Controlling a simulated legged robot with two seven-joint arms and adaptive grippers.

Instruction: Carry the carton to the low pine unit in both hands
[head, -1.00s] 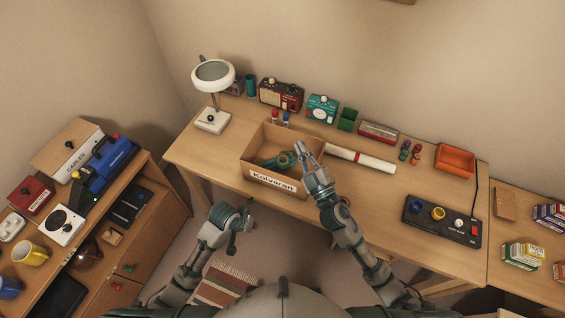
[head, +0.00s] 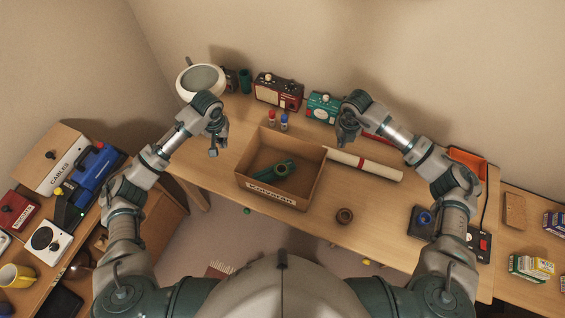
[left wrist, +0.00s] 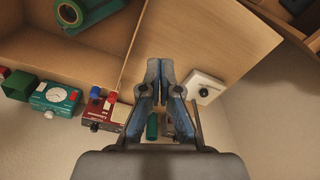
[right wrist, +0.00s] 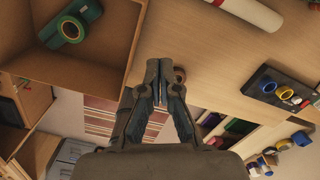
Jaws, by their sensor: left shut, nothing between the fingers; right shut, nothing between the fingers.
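The open-topped brown carton (head: 309,185), with a white label on its front, stands upright on the desk. A green tape roll (head: 284,170) lies inside it. My left gripper (head: 213,151) is shut and empty, raised to the left of the carton and apart from it. My right gripper (head: 343,142) is shut and empty, raised near the carton's back right corner. The closed fingers also show in the left wrist view (left wrist: 159,66) and the right wrist view (right wrist: 158,66). A wooden unit (head: 165,226) stands at the left; I cannot tell whether it is the low pine unit.
A lamp (head: 201,82) and a red radio (head: 277,92) stand behind. A white roll (head: 365,165) lies right of the carton, with a brown ring (head: 344,216) in front. A control box (head: 420,224) is at right. A cables box (head: 52,160) sits on the left unit.

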